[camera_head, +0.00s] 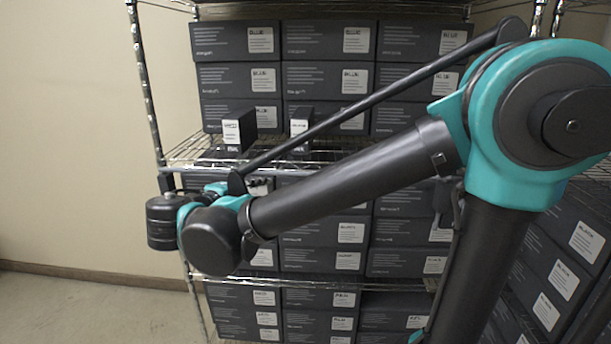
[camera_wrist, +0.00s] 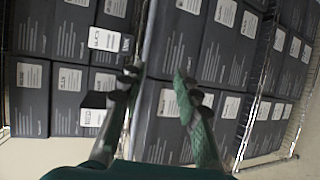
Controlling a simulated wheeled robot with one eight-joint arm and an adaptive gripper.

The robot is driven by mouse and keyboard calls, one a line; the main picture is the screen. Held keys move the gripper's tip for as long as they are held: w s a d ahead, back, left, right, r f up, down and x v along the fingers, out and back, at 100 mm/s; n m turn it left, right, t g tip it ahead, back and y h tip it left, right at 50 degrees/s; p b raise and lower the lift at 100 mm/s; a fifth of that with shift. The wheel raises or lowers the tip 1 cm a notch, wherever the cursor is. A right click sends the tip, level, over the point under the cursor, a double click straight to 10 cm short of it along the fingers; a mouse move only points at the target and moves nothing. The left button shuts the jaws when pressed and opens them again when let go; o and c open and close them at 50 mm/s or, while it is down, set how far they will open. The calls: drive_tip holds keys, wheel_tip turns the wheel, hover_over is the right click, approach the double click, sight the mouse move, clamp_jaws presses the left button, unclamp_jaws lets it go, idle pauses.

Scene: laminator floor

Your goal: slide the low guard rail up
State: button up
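A thin grey guard rail (camera_head: 310,172) runs along the front of the middle wire shelf in the head view, just below the shelf's edge. My arm covers part of it. In the wrist view, a pale long bar (camera_wrist: 149,40), which looks like the rail or shelf edge, runs nearly upright in the picture. My gripper (camera_wrist: 158,80) is open, with its two fingers apart. The bar passes between the fingers, close to the left one. I cannot tell whether they touch. In the head view my gripper is mostly hidden behind my wrist.
Dark labelled boxes (camera_head: 315,75) fill the rack above and below the rail. Two small boxes, one on the left (camera_head: 239,130) and one on the right (camera_head: 300,127), stand on the middle shelf. A rack post (camera_head: 150,90) stands at the left. The floor (camera_head: 90,310) at left is clear.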

drive_tip(key=shift+t, duration=0.5)
drive_tip(key=x, duration=1)
drive_tip(key=r+x, duration=0.1)
drive_tip(key=x, duration=0.4)
drive_tip(key=shift+w+a, duration=0.2)
drive_tip(key=shift+a, duration=0.1)
clamp_jaws()
